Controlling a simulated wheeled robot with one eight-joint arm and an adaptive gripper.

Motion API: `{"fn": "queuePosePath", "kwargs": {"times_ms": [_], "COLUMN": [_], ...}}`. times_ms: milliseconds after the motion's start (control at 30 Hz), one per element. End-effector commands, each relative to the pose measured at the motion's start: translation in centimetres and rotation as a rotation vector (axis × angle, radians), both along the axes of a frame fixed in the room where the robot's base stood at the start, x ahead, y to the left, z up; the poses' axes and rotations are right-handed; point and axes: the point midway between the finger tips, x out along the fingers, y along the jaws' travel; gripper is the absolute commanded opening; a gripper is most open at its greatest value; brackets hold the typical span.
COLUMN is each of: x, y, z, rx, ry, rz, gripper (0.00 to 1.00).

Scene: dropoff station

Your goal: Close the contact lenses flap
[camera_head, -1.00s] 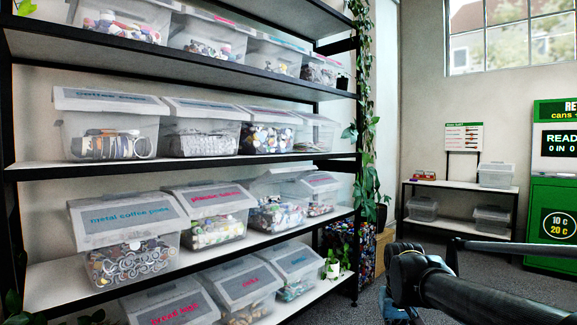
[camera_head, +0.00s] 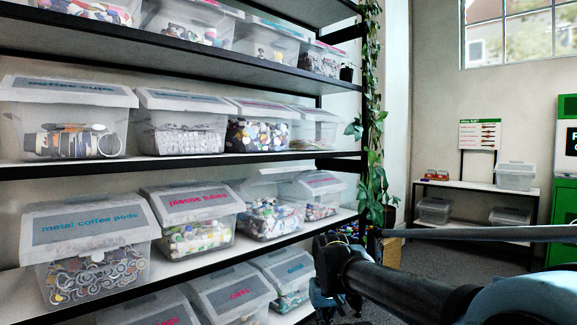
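Several clear plastic bins with flap lids stand in rows on the shelving at the left. No label that I can read says contact lenses. On the middle-lower shelf, the third bin (camera_head: 268,219) seems to have its flap (camera_head: 272,178) raised at the back, with its contents showing. Its label cannot be read. Beside it, the plastic tubes bin (camera_head: 197,238) and the metal coffee pods bin (camera_head: 95,277) have their flaps down. My gripper (camera_head: 333,256) is at the end of my dark arm, in front of the shelf's right end. Its fingertips are not clear and I see nothing held.
The shelf's front edge (camera_head: 225,251) runs between my arm and the bins. Hanging plants (camera_head: 375,130) cover the right post. A low rack (camera_head: 470,185) with bins stands by the back wall, and a green machine (camera_head: 565,215) is at far right. Grey floor (camera_head: 435,256) lies between.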

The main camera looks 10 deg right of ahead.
Motion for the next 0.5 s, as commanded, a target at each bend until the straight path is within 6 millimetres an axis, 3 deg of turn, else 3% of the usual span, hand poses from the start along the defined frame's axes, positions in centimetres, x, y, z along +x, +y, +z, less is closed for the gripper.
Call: {"fn": "queuePosePath", "kwargs": {"times_ms": [100,233,367,500], "x": [-0.5,1.7,5.7,11.2], "y": [0.2,1.6,3.5,5.2], "z": [0.9,3.1,7.3,12.6], "rx": [0.011,0.062,0.152,0.252], "ry": [-0.016,-0.038,-0.094,-0.191], "rz": [0.009,0.059,0.144,0.247], "gripper": [0.0,0.0,0.0,0.0]}}
